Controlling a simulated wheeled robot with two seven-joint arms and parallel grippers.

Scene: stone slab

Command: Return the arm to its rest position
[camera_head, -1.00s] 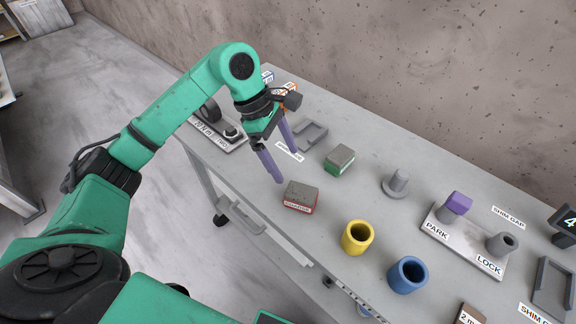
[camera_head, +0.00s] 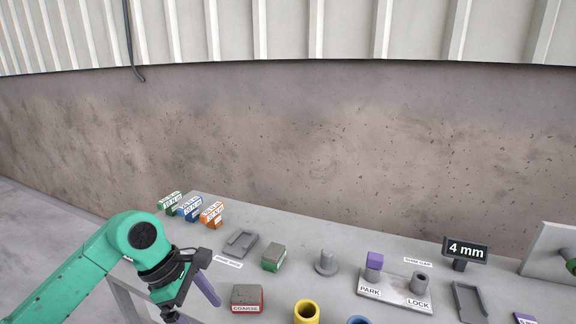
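My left arm comes in from the left, and its gripper (camera_head: 192,304) hangs over the front left part of the grey table (camera_head: 330,234). Its purple fingers are spread apart with nothing seen between them; one fingertip lies close to the picture's lower edge. A red block labelled COARSE (camera_head: 247,297) sits on the table just right of the gripper, apart from it. A green and grey block (camera_head: 273,257) lies farther back. My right gripper is out of view.
A grey tray (camera_head: 240,244), a grey peg (camera_head: 326,263), a PARK/LOCK plate (camera_head: 396,292) with a purple block (camera_head: 374,261), a yellow cup (camera_head: 306,312) and a blue cup (camera_head: 358,320) stand on the table. Several labelled boxes (camera_head: 212,215) line the back left. A 4 mm sign (camera_head: 465,250) stands right.

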